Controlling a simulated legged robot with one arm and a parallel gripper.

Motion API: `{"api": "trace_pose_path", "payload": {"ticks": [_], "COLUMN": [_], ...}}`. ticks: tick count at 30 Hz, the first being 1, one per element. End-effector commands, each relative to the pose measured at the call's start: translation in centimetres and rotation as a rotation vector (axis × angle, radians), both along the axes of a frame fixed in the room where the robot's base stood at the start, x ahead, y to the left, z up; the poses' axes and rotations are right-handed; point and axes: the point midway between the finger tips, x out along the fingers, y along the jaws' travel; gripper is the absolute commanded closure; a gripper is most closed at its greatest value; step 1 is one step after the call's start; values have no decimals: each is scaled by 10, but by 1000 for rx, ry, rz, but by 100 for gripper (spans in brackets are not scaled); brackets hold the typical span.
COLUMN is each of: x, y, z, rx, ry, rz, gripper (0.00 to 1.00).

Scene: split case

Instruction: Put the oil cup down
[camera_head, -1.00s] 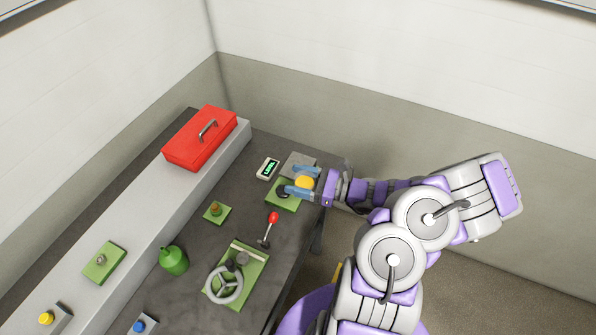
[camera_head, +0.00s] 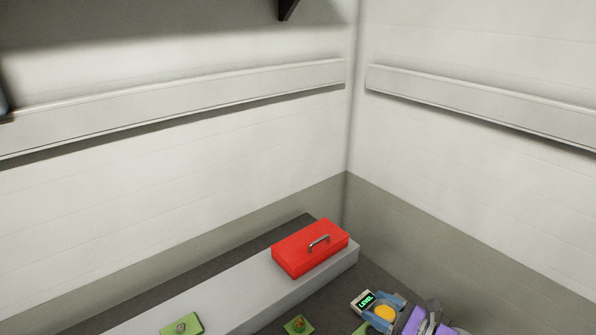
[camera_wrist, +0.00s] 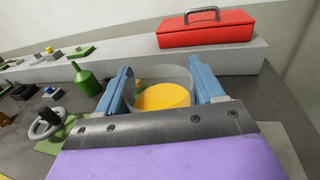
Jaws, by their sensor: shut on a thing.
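The oil cup (camera_wrist: 162,97) is a clear, round cup with yellow oil in it. It sits between the blue fingers of my gripper (camera_wrist: 162,80) in the wrist view, and the gripper is shut on it. In the head view the yellow of the oil cup (camera_head: 385,312) shows near the bottom edge, with my gripper (camera_head: 384,306) around it. The cup looks close to upright. Its underside is hidden, so I cannot tell whether it touches the table.
A red toolbox (camera_head: 310,247) stands on a grey ledge (camera_head: 225,299) at the back. A level display (camera_head: 366,301) is just left of my gripper. A green bottle (camera_wrist: 85,80) and a handwheel (camera_wrist: 46,123) stand to the left in the wrist view.

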Motion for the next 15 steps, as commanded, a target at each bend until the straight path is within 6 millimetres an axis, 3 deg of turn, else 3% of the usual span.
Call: {"api": "trace_pose_path", "payload": {"ticks": [6,15], "x": [46,84], "y": [31,64], "z": [26,58], "rx": [-4,12], "ry": [-9,-29], "rz": [40,69], "gripper": [66,66]}}
